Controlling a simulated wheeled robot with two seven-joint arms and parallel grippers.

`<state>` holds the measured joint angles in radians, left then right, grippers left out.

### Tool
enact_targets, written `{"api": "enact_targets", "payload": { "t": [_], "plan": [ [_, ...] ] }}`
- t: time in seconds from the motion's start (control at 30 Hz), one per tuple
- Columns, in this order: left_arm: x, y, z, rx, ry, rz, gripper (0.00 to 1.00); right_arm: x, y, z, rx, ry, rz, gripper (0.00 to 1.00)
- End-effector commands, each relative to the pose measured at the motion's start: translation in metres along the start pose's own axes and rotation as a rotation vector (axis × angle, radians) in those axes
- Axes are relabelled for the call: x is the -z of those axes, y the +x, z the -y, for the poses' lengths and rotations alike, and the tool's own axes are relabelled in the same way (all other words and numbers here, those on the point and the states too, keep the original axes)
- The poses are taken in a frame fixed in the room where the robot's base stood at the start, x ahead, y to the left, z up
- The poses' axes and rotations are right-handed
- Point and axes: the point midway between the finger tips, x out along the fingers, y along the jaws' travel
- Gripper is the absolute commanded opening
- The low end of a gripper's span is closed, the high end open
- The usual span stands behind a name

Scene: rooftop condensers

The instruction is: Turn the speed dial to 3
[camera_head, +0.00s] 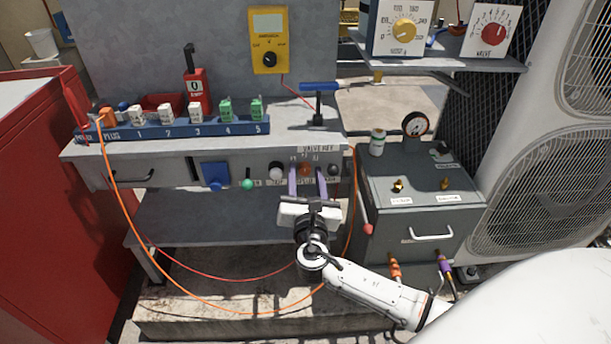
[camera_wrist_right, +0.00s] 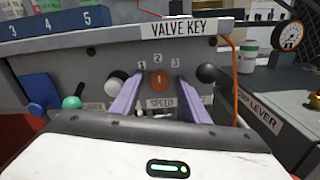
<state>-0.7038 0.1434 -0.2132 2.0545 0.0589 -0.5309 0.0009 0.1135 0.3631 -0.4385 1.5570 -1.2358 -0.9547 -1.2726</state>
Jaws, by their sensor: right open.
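The speed dial (camera_wrist_right: 158,79) is a round orange-brown knob on the bench's front panel, with the numbers 1, 2 and 3 around its top and a SPEED label below. A white mark on its face stands about upright, roughly toward the 2. In the head view the dial (camera_head: 305,170) shows between the purple fingers of my right gripper (camera_head: 306,168). The right gripper is open, with one finger on each side of the dial; I cannot tell whether they touch it. My left gripper is not in view.
A black knob (camera_wrist_right: 207,73) is just right of the fingers. A white knob (camera_wrist_right: 116,80), a green knob (camera_wrist_right: 72,102) and a blue paddle (camera_wrist_right: 41,88) are to the left. An orange hose (camera_wrist_right: 234,75) hangs at the right. A grey box (camera_head: 420,215) stands beside the bench.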

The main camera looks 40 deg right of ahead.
Motion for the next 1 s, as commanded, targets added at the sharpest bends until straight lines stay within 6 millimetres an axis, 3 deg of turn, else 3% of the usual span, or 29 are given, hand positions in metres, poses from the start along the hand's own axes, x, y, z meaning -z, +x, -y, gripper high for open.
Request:
{"api": "enact_targets", "payload": {
  "t": [0.03,0.3,0.67,1.0],
  "plan": [
    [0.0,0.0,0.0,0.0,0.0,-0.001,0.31,0.0,0.0,0.0,0.0,0.0,0.0,0.42],
    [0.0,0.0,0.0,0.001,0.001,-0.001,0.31,0.0,0.0,0.0,0.0,0.0,0.0,0.0],
    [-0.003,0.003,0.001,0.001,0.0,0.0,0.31,0.001,-0.001,0.001,0.0,0.074,0.0,0.0],
    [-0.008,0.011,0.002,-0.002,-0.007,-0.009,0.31,0.003,-0.001,0.001,0.001,0.33,0.0,0.0]
  ]
}}
